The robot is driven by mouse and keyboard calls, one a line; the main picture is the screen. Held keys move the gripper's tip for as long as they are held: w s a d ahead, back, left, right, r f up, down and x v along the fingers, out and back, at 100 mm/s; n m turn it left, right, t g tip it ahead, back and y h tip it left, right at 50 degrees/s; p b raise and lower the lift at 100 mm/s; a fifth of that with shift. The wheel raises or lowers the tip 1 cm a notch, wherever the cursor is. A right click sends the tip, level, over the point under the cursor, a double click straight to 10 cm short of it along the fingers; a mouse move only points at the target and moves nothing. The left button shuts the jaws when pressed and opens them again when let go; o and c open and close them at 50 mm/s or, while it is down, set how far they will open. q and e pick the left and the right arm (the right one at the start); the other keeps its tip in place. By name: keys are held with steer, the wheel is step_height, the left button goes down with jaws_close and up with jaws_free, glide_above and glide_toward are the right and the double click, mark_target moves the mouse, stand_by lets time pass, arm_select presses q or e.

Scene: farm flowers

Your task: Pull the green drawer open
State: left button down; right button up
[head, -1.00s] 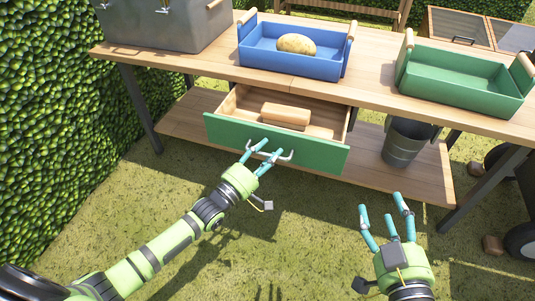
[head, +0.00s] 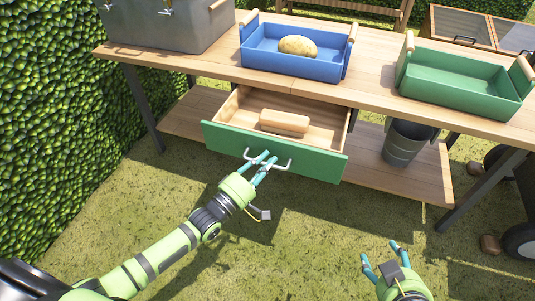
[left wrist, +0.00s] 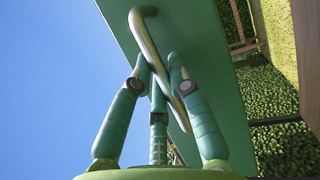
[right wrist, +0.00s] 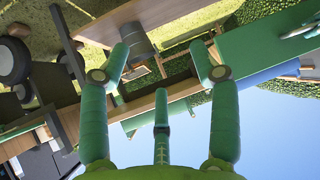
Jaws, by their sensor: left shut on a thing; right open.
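The green drawer (head: 225,139) under the wooden table is pulled out, and its pale wooden inside shows. A wooden block (head: 284,122) lies in it. My left gripper (head: 260,162) is at the silver bar handle (head: 282,166) on the drawer front. In the left wrist view its fingers (left wrist: 160,75) are shut on the handle (left wrist: 150,45), which runs slanted between them. The green drawer front (left wrist: 205,60) fills the space behind. My right gripper (head: 382,256) is open and empty, low on the right, apart from the drawer. Its spread fingers show in the right wrist view (right wrist: 160,70).
On the tabletop (head: 375,85) stand a blue crate (head: 290,68) with a potato (head: 298,45), a green crate (head: 460,88) and a grey sink (head: 165,30). A metal bucket (head: 403,145) stands on the lower shelf (head: 425,178). A hedge (head: 50,100) borders the left. Grass in front is clear.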

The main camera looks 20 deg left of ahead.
arm_select(q)
steer(key=s+p, duration=0.2)
steer(key=s, duration=0.2)
steer(key=shift+s+a, duration=0.1)
arm_select(e)
steer(key=s+d+f+g+h, duration=0.1)
steer(key=s+d+f+g, duration=0.3)
steer(key=s, duration=0.5)
step_height(320, 180, down, 3)
steer(key=g, duration=0.2)
steer(key=shift+s+m+g+h, duration=0.3)
steer(key=shift+s+m, duration=0.1)
arm_select(q)
steer(key=c, duration=1.2)
jaws_free()
steer(key=shift+o, duration=0.3)
steer(key=v, duration=1.2)
